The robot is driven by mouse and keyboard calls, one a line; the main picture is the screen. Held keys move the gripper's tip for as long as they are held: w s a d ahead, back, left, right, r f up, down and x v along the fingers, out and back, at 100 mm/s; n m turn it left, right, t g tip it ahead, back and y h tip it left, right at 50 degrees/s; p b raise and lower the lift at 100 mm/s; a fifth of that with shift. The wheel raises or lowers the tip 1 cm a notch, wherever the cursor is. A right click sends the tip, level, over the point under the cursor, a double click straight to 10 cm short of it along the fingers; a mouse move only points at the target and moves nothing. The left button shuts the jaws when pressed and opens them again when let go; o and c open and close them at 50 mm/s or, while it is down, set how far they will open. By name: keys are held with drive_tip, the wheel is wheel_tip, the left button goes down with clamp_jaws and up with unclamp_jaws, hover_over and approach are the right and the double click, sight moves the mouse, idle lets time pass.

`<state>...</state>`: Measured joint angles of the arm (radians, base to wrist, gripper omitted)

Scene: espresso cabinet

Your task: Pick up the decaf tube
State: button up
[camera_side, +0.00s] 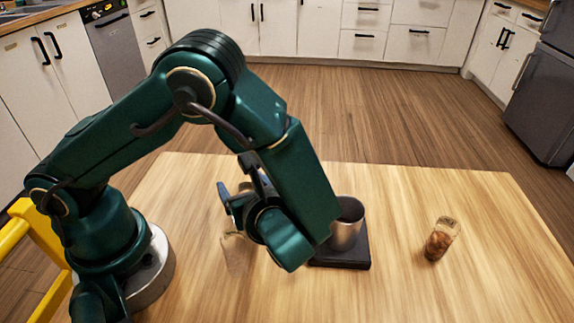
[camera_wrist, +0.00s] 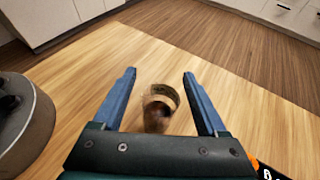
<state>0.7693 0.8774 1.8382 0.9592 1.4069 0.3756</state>
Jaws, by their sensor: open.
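My gripper (camera_wrist: 159,74) is open, with its two blue fingers apart. In the wrist view, a clear tube with dark brown contents (camera_wrist: 158,108) shows between the fingers, with gaps on both sides. In the side view, my gripper (camera_side: 228,200) is largely hidden by my arm, and a clear tube (camera_side: 235,250) is partly visible below it on the table. Another clear tube with brown beans (camera_side: 440,241) stands at the right. I can read no label, so I cannot tell which tube is decaf.
A metal cup (camera_side: 347,228) stands on a dark square base (camera_side: 350,259), close to my wrist and partly hidden by my arm. The wooden table (camera_side: 480,205) is clear around the right tube. Kitchen cabinets stand beyond the floor.

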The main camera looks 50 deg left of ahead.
drive_tip(key=shift+a, duration=0.1)
clamp_jaws()
drive_tip(key=shift+r, duration=0.1)
